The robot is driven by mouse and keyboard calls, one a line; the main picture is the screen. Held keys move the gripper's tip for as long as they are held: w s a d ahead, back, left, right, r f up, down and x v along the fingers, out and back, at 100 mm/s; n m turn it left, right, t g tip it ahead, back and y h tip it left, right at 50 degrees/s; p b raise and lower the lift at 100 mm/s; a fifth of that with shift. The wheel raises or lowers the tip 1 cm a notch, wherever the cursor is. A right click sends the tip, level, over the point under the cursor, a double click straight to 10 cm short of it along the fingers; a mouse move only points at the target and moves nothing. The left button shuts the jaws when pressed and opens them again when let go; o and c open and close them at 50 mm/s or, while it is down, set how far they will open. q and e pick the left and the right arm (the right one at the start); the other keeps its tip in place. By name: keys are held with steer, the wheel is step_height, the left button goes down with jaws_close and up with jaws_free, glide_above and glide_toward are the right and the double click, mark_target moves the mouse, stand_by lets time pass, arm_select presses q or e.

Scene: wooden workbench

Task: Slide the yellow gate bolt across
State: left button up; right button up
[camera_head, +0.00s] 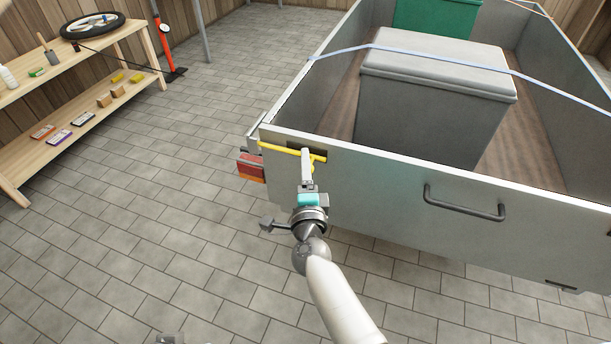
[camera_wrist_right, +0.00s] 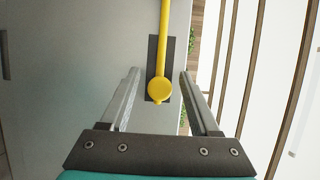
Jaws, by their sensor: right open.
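The yellow gate bolt (camera_head: 282,149) is a thin rod with a handle, lying along the top left corner of the grey trailer's tailgate (camera_head: 375,190). In the right wrist view the bolt (camera_wrist_right: 164,40) runs down over a dark plate and ends in a round yellow knob (camera_wrist_right: 160,89). My right gripper (camera_head: 306,156) is at the bolt's handle and covers part of it. In the wrist view its two fingers (camera_wrist_right: 158,75) are apart, one on each side of the knob, with gaps visible.
A black grab handle (camera_head: 464,205) is on the tailgate to the right. A grey lidded box (camera_head: 435,110) stands in the trailer under a blue strap. A red tail lamp (camera_head: 250,167) sits left of the bolt. A wooden shelf (camera_head: 110,80) stands far left; paved floor between is clear.

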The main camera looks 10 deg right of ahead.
arm_select(q)
step_height(320, 180, down, 8)
steer(key=s+g+p, duration=0.1)
steer(key=s+p, duration=0.1)
steer(key=p, duration=0.1)
steer(key=shift+s+a+r+p, duration=0.15)
steer(key=shift+s+a+p, duration=0.1)
steer(key=shift+p, duration=0.15)
arm_select(e)
steer(key=s+a, duration=0.3)
steer(key=s, duration=1.2)
